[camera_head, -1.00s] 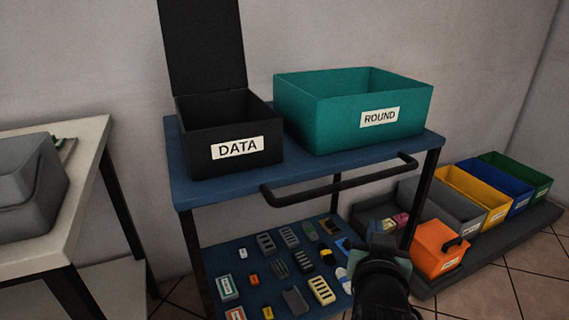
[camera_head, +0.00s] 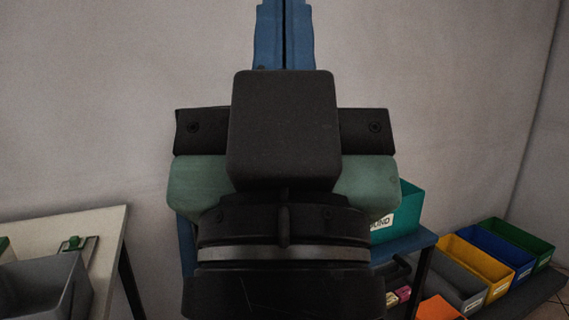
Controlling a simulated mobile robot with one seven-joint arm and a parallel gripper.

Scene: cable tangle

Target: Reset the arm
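My gripper (camera_head: 284,10) is raised close in front of the camera and fills the middle of the view. Its two blue fingers point up and lie side by side with only a thin dark line between them, so it looks shut. I see nothing held between them, though the top edge of the picture may cut off the tips. The black and green gripper body and wrist hide most of the cart behind.
The teal ROUND box (camera_head: 408,207) shows partly on the blue cart (camera_head: 422,240) at right. A pale table (camera_head: 108,230) with a grey bin (camera_head: 45,290) stands at left.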

